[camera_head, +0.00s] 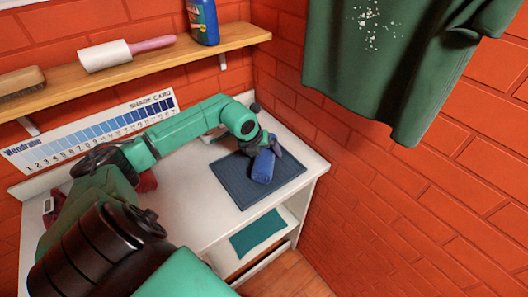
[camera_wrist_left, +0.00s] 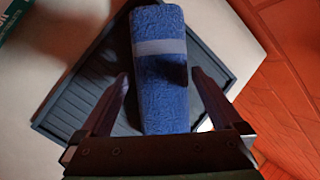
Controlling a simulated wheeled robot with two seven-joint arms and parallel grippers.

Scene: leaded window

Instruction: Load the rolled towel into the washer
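The rolled towel (camera_head: 263,167) is blue with a paler band and lies on a dark ribbed mat (camera_head: 228,177) on the white counter. It also shows in the left wrist view (camera_wrist_left: 160,95), lying lengthwise between the fingers. My left gripper (camera_head: 266,148) is over the towel's far end. In the left wrist view, its dark fingers (camera_wrist_left: 160,77) are spread on either side of the towel, with a narrow gap on each side. It is open. My right gripper is in neither view. I cannot make out a washer in these views.
The white counter (camera_head: 195,212) has an open compartment below with a teal cloth or panel (camera_head: 258,234) in it. A wooden shelf (camera_head: 150,70) holds a roller (camera_head: 107,56), a brush (camera_head: 20,82) and a blue bottle (camera_head: 204,22). A green shirt (camera_head: 385,65) hangs at the right.

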